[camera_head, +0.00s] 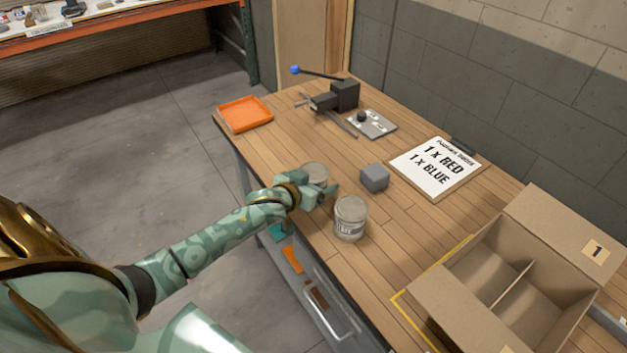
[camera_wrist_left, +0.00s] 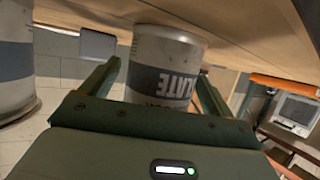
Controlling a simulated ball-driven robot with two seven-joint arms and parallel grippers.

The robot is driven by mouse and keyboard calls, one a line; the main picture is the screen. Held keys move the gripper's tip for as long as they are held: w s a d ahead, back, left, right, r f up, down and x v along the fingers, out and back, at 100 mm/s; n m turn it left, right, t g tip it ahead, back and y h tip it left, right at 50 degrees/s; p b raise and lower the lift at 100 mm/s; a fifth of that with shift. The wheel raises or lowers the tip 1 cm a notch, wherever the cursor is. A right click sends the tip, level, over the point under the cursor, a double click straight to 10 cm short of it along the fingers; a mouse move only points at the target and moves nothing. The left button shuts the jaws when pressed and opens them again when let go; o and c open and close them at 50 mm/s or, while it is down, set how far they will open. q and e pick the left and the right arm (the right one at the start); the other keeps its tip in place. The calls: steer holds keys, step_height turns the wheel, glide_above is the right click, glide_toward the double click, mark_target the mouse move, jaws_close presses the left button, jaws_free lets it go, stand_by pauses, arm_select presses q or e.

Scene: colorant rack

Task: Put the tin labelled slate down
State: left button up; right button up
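The tin labelled slate (camera_wrist_left: 165,75) stands on the workbench between the fingers of my left gripper (camera_wrist_left: 158,82). Its word reads upside down in the left wrist view, which is itself inverted. The fingers are spread on either side of it, with a visible gap at the left finger; the gripper looks open. In the head view my left gripper (camera_head: 322,192) is low at the bench's near edge, partly hiding this pale tin (camera_head: 314,171). A second tin (camera_head: 350,218) stands just right of the hand; it also shows at the left of the wrist view (camera_wrist_left: 14,60). My right gripper is out of view.
A grey block (camera_head: 374,178) sits just beyond the tins. An order board (camera_head: 435,168) reads 1 x red, 1 x blue. A divided cardboard box (camera_head: 450,312) stands at the right. An orange tray (camera_head: 245,114) and a lever device (camera_head: 340,95) are at the far end.

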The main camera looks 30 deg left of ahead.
arm_select(q)
steer(key=shift+s+r, duration=0.15)
steer(key=shift+r, duration=0.1)
steer(key=p+v, duration=0.3)
steer(key=v, duration=0.8)
steer(key=shift+s+r+p, duration=0.2)
steer(key=shift+s+p, duration=0.15)
steer(key=shift+o, duration=0.4)
steer(key=shift+r, duration=0.1)
